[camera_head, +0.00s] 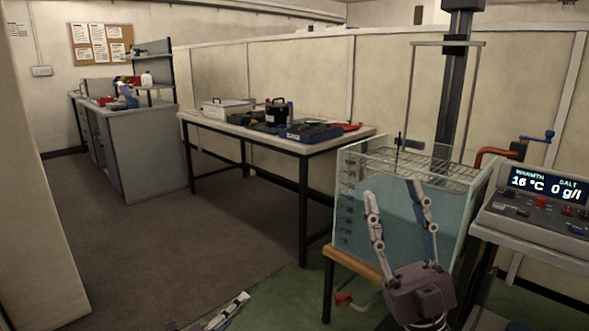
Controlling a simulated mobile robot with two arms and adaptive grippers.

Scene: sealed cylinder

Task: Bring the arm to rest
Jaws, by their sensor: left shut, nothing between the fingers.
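My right gripper (393,193) is in front of the glass tank at the right, its two fingers pointing up and spread apart with nothing seen between them. My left gripper (228,312) shows only in part at the bottom edge, low over the floor. Its fingers look close together and hold nothing that I can see. The rest of the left arm is out of the frame. The glass tank (352,215) holds bluish liquid and has a wire rack (440,170) across its top. A thin dark rod stands up at the rack. My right gripper hides part of the tank's front.
A control panel (545,205) reading 16 °C and 0 g/l stands at the right. A table (345,146) at the back holds a black pot (277,112), a white box (227,108) and a dark tray (312,131). A grey bench (140,150) stands far left. Floor between is clear.

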